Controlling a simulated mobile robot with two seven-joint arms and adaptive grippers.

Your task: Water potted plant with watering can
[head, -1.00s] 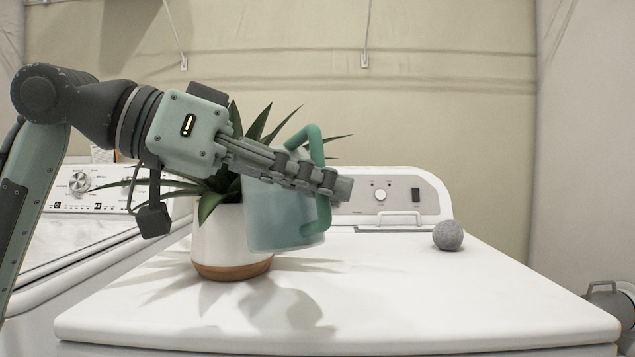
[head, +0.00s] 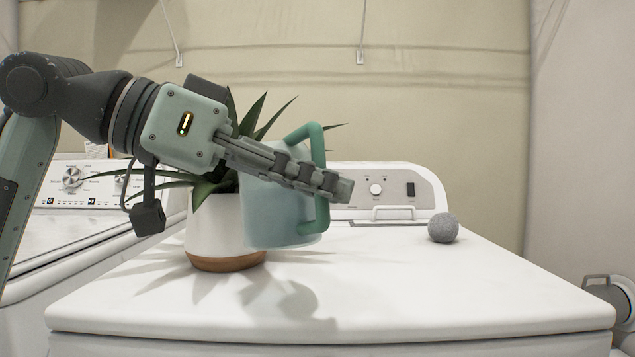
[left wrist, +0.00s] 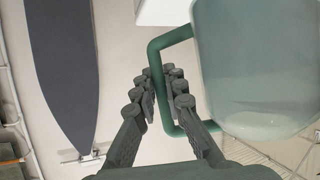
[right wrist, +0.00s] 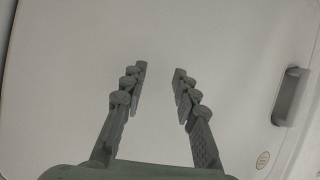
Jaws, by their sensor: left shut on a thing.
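The watering can (head: 275,218) is pale translucent teal with a green handle (head: 318,143). My left gripper (head: 338,187) is shut on the handle and holds the can above the white machine top, where a shadow falls below it. In the left wrist view, the fingers (left wrist: 160,85) are around the handle beside the can body (left wrist: 255,60). The potted plant (head: 220,225) has a white pot with a brown base and long green leaves. The can overlaps the pot's right side; contact cannot be told. The spout is hidden. My right gripper (right wrist: 158,75) is open and empty.
A grey ball (head: 443,227) sits on the right of the white machine's top (head: 400,290), whose front and right are clear. A second machine (head: 70,225) stands at left. The right wrist faces a white panel with a grey handle (right wrist: 292,97). An ironing board (left wrist: 62,65) shows in the left wrist view.

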